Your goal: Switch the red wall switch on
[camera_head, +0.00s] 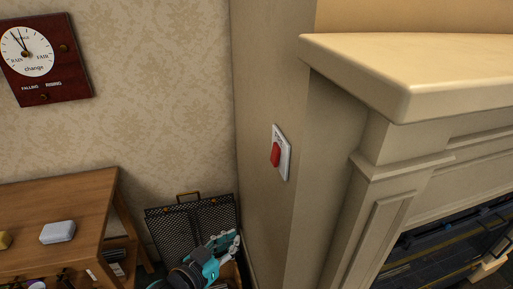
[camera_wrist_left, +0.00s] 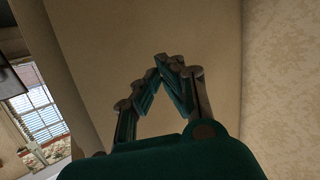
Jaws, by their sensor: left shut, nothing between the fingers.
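The red wall switch (camera_head: 275,154) sits on a white plate (camera_head: 284,158) on the narrow side wall left of the mantel. Its rocker stands out from the plate; I cannot tell which way it is set. My left gripper (camera_head: 234,240) is low in the head view, below and left of the switch and apart from it. In the left wrist view the teal fingers of the left gripper (camera_wrist_left: 163,64) meet at the tips, shut and empty, in front of a plain beige wall. The switch does not show in that view. My right gripper is not in view.
The cream mantel (camera_head: 430,70) juts out right of the switch, above a dark fireplace (camera_head: 440,250). A black mesh screen (camera_head: 180,225) stands behind my left gripper. A wooden table (camera_head: 85,205) holding a white block (camera_head: 58,232) stands at left. A barometer (camera_head: 45,60) hangs above.

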